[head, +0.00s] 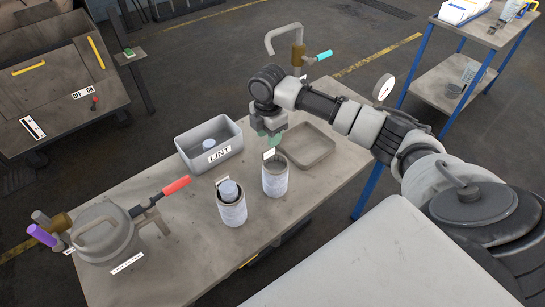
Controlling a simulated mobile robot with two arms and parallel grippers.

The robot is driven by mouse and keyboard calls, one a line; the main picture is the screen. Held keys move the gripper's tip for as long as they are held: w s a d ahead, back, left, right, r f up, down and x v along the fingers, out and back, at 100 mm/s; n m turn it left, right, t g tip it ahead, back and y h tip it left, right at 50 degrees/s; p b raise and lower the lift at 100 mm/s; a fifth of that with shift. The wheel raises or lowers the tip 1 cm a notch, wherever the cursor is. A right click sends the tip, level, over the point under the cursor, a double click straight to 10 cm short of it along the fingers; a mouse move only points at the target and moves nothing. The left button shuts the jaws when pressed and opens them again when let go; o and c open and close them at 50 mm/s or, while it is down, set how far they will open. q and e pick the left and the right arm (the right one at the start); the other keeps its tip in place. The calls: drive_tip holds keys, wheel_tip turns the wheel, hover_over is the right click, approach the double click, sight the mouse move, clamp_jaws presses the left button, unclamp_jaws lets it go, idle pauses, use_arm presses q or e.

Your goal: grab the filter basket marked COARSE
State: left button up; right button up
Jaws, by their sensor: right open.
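Two cylindrical mesh baskets stand upright on the workbench. The left basket (232,210) has a pale blue-grey round piece in its mouth and a small tag at its rim. The right basket (275,182) looks open at the top and has a white tag (268,154) at its rim. The lettering on both tags is too small to read, so I cannot tell which is COARSE. My right gripper (269,138) is open, with greenish fingertips pointing down just above and behind the right basket. It holds nothing that I can see. My left gripper is out of view.
A grey bin marked LINT (211,159) stands left of the gripper, with a small round piece inside. A shallow empty tray (322,160) lies to the right. A lidded vessel (106,238) with a red-handled lever (177,186) is at the left. The bench front is clear.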

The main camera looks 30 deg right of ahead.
sight(269, 151)
drive_tip(key=shift+f, duration=0.8)
wheel_tip(269, 151, down, 4)
drive_tip(key=shift+w+f+p, duration=0.1)
drive_tip(key=shift+f+p, duration=0.15)
drive_tip(key=shift+p, duration=0.8)
drive_tip(key=shift+f, duration=0.5)
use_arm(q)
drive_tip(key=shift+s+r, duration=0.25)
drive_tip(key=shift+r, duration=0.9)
use_arm(e)
clamp_jaws()
